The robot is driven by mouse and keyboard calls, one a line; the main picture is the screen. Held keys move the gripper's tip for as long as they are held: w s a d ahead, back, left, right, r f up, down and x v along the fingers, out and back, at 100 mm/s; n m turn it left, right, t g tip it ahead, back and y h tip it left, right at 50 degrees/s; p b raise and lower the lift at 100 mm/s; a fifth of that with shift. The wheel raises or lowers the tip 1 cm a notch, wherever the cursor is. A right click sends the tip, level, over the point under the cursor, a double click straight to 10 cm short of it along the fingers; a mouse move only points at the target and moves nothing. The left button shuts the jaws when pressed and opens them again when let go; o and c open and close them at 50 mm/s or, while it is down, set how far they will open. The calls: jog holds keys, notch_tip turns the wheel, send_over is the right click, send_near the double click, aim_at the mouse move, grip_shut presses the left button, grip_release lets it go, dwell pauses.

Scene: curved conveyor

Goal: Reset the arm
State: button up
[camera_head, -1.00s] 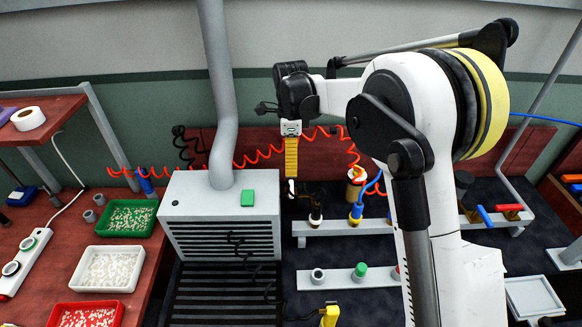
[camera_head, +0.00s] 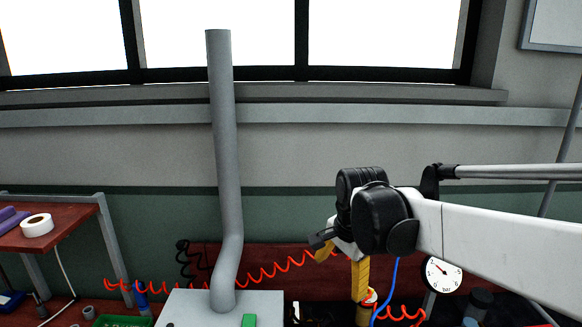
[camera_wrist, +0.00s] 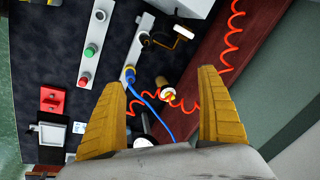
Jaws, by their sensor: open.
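My gripper (camera_head: 341,278) hangs from the end of my white arm, right of centre in the head view. Its two yellow fingers point down and stand apart. In the wrist view the fingers (camera_wrist: 159,80) are wide apart with nothing held between them. Below them lie the dark bench, a blue hose fitting (camera_wrist: 129,74) and a red coiled hose (camera_wrist: 233,40). The gripper appears clear of the bench in the wrist view.
A grey duct pipe (camera_head: 224,160) rises left of my gripper. A pressure gauge (camera_head: 443,274) sits under my arm. A wooden shelf with a white tape roll (camera_head: 37,225) is at the left. The wall and windows above are clear.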

jog(key=s+d+f+n+t, duration=0.1)
jog(key=s+d+n, duration=0.3)
jog(key=s, duration=0.5)
jog(key=s+d+f+n+t, duration=0.1)
jog(key=s+d+n+t, duration=0.2)
jog(key=s+n, duration=0.3)
jog(key=s+d, duration=0.1)
jog(key=s, duration=0.3)
jog(key=shift+f+n, duration=0.15)
jog(key=shift+n, duration=0.15)
